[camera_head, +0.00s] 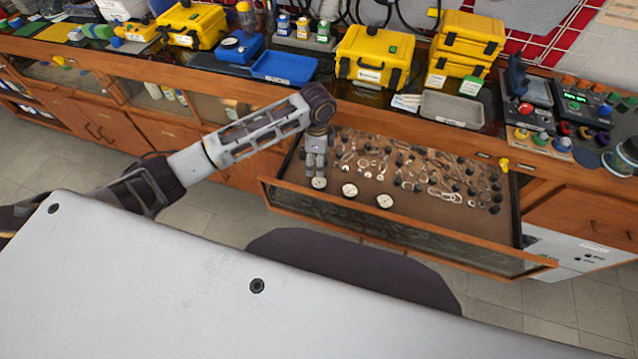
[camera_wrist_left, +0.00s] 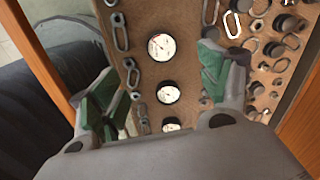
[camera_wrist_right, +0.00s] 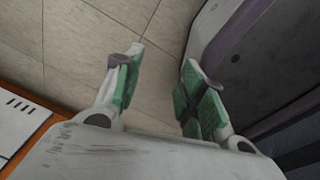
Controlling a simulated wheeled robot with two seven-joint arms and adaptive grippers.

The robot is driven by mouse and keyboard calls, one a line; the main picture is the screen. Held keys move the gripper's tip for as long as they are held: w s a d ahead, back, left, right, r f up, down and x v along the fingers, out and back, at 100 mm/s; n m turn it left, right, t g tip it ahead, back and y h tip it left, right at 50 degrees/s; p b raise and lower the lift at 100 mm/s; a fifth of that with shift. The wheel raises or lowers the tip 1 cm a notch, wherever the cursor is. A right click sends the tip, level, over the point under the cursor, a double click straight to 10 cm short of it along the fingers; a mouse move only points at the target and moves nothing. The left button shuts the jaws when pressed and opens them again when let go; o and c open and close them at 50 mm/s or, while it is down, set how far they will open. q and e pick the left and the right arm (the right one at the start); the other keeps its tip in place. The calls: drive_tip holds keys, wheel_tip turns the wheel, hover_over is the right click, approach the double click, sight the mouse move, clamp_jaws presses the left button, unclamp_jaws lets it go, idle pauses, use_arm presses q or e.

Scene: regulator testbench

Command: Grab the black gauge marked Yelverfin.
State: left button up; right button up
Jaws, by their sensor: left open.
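Three round gauges with white faces and dark rims lie in a row near the front of the open drawer. In the head view they are a left gauge (camera_head: 319,183), a middle gauge (camera_head: 350,190) and a right gauge (camera_head: 384,201). The left wrist view shows a far gauge (camera_wrist_left: 161,47), a middle gauge (camera_wrist_left: 168,93) and a near gauge (camera_wrist_left: 171,127), partly hidden by my gripper. Their lettering is too small to read. My left gripper (camera_head: 316,172) is open and empty above the left gauge, pointing down. My right gripper (camera_wrist_right: 163,62) is open and empty over floor.
The open drawer (camera_head: 400,240) holds many loose rings, links and dark knobs behind the gauges. The counter above carries yellow cases (camera_head: 374,58), a blue tray (camera_head: 285,66), a grey tray (camera_head: 452,108) and devices. Drawer walls stand close around my left gripper.

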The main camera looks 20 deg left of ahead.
use_arm(q)
hover_over(319, 181)
drive_tip(key=f, duration=0.7)
drive_tip(key=shift+s+a+f+b, duration=0.1)
drive_tip(key=shift+s+b, duration=0.1)
drive_tip(key=shift+b, duration=0.1)
drive_tip(key=shift+f, duration=0.3)
use_arm(e)
drive_tip(key=shift+w+d+f, duration=0.2)
drive_tip(key=shift+d+f, duration=0.1)
drive_tip(key=shift+d, duration=0.1)
drive_tip(key=shift+d, duration=0.25)
use_arm(q)
drive_tip(key=shift+w+f, duration=0.1)
drive_tip(key=shift+f, duration=2.5)
use_arm(e)
drive_tip(key=shift+a+f, duration=0.25)
drive_tip(key=shift+a, duration=0.1)
drive_tip(key=shift+d, duration=0.1)
